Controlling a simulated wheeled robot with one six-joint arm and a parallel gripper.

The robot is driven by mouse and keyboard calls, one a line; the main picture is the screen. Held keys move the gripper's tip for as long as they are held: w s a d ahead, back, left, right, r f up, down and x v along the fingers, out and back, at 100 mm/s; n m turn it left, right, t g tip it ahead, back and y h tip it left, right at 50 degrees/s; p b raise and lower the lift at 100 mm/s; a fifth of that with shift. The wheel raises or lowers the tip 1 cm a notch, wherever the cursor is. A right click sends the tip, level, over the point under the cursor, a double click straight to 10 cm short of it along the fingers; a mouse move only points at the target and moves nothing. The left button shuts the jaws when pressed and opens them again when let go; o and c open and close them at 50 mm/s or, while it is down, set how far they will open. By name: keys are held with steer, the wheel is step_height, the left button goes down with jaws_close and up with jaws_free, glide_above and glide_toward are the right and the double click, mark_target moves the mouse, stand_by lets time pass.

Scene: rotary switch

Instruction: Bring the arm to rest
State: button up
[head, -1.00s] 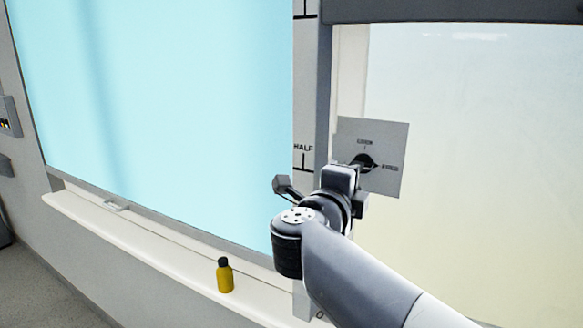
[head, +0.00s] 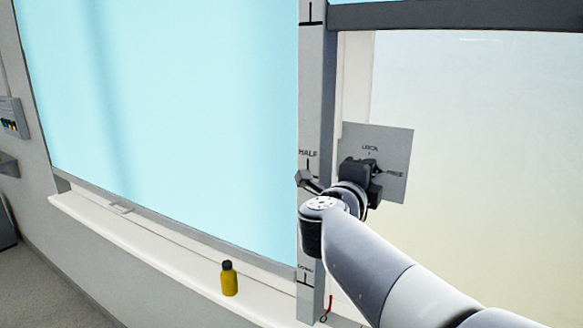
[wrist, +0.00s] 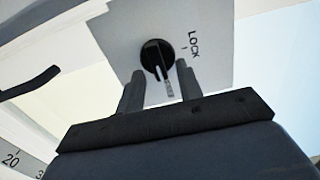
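My gripper (wrist: 160,72) is open, with a gap between its two fingers in the wrist view. A round black rotary knob (wrist: 151,52) with a pale pointer bar (wrist: 169,89) shows between and just beyond the fingertips. I cannot tell whether the fingers touch it. The knob sits on a grey square switch plate (head: 397,145), which also shows in the wrist view (wrist: 120,35) with the word LOCK. In the head view my gripper (head: 366,170) is in front of the plate and hides the knob. My arm reaches in from the lower right.
A grey post (head: 312,110) with a HALF mark stands left of the plate. A large light-blue panel (head: 170,110) fills the left. A yellow bottle with a black cap (head: 229,280) stands on the white ledge (head: 150,245). A pale pane (head: 490,170) lies to the right.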

steer(key=b+v, duration=0.1)
steer(key=v, duration=0.9)
steer(key=w+d+n+p, duration=0.5)
steer(key=w+n+p, duration=0.2)
steer(key=w+n, duration=0.2)
steer(key=shift+r+n+p, duration=0.4)
steer(key=shift+r+n, duration=0.05)
steer(key=shift+n, duration=0.35)
steer(key=shift+w, duration=0.1)
